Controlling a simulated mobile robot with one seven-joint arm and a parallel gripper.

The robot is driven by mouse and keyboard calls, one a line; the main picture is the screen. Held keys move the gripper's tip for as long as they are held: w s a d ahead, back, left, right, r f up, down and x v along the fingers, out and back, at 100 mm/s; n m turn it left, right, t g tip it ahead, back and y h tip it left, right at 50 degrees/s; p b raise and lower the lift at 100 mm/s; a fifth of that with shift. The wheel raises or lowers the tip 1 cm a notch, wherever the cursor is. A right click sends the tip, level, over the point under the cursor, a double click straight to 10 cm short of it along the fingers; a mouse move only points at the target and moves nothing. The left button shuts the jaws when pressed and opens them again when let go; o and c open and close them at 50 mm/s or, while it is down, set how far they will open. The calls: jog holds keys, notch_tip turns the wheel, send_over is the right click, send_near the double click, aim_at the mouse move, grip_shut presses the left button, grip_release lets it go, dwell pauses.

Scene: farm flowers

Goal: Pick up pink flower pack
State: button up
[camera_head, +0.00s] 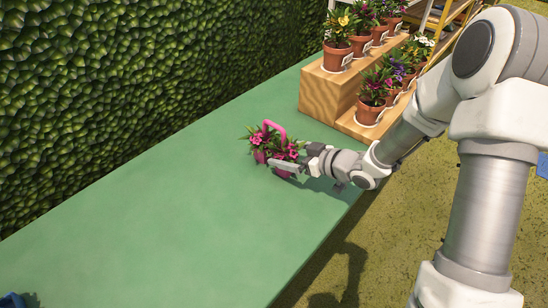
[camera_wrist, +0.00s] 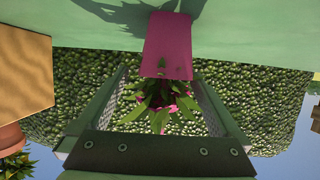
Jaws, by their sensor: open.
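The pink flower pack (camera_head: 275,128) stands on the green table (camera_head: 150,215), with a pink handle, pink pots and pink flowers among green leaves. My gripper (camera_head: 273,162) is at the pack's right side, low down, with a finger across the front of the pots. In the wrist view, which looks upside down, a pink pot (camera_wrist: 167,42) and its leaves show ahead of and between the two spread fingers (camera_wrist: 163,70). Whether the fingers touch the pack cannot be told. The fingers hide part of the pots in the head view.
A wooden stepped stand (camera_head: 325,92) with several potted flowers (camera_head: 338,55) is behind and right of the pack. A leafy hedge (camera_head: 130,80) runs along the table's far side. A blue object (camera_head: 12,300) shows at the lower left corner.

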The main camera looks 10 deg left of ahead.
aim_at(285, 155)
jog(key=x, duration=0.1)
jog(key=b+x, duration=0.1)
jog(key=x, duration=0.2)
jog(key=shift+s+f, duration=0.15)
jog(key=shift+s, duration=0.15)
jog(key=shift+w+a+f+b, duration=0.1)
jog(key=shift+w+a+b, duration=0.25)
jog(key=shift+a, duration=0.15)
jog(key=c, duration=1.5)
grip_shut()
